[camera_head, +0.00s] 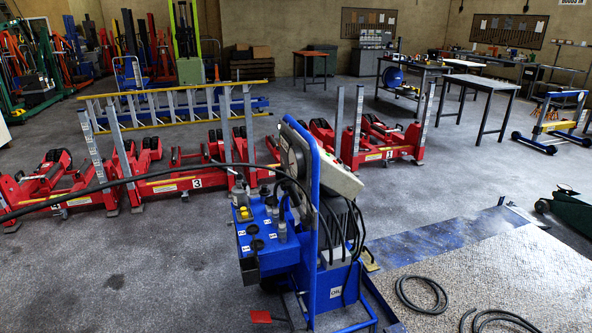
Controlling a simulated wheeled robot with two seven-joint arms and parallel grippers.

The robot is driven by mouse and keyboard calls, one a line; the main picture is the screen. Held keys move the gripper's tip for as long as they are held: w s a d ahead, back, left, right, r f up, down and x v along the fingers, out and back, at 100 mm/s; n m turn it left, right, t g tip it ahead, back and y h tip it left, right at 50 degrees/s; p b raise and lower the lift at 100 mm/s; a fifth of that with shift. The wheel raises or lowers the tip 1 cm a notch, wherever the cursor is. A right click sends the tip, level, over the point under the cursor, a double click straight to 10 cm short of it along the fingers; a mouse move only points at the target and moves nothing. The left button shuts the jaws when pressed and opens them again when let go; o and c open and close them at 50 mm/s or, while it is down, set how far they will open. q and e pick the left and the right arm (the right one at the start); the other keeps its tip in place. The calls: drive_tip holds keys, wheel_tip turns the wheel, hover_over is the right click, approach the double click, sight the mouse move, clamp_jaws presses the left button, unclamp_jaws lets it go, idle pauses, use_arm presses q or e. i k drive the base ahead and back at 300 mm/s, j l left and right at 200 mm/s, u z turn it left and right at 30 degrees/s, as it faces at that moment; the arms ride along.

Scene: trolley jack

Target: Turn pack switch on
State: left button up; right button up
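A blue power pack (333,280) on a frame stands upright at the lower middle of the head view. A pale grey sloped control box (338,178) is fixed high on its right side, with small dark and coloured controls too small to tell apart. I cannot make out which one is the pack switch or how it is set. The pack's lower left part has a blue panel with several black sockets (257,245) and a yellow piece (243,214) on top. Neither of my grippers is in view.
Red trolley jacks (180,186) stand in a row behind the pack, with a yellow ladder (180,92) behind them. A black hose (120,182) runs left from the pack. Coiled hoses (422,308) lie at the lower right. Floor is open at the lower left.

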sight(279, 176)
drive_tip(key=i+j+z, duration=0.15)
drive_tip(key=z, duration=0.25)
drive_tip(key=i+j+z, duration=0.1)
drive_tip(key=z, duration=0.25)
drive_tip(key=j+z, duration=0.4)
drive_tip(key=i+j+z, duration=0.2)
drive_tip(key=j+z, duration=0.2)
drive_tip(key=j, duration=1.1)
drive_tip(key=j+z, duration=0.4)
drive_tip(key=j, duration=1.1)
